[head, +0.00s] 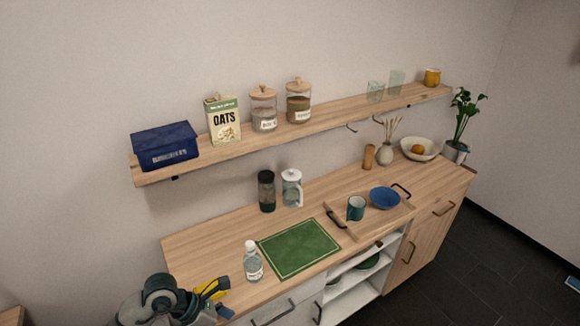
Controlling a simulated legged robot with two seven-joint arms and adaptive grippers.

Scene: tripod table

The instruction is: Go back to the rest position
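My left arm comes in at the lower left corner of the head view. What looks like my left gripper (217,292), with yellow and dark parts, is at the counter's front left edge. It is apart from the clear bottle (253,264) just to its right, and nothing shows held in it. Its fingers are too small and overlapped to tell open from shut. My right gripper is not in view.
The wooden counter (205,245) holds a green mat (300,248), a dark grinder (266,192), a glass jug (292,190), and a tray (345,232) with a mug (355,208) and blue bowl (385,198). A wall shelf (350,112) hangs above.

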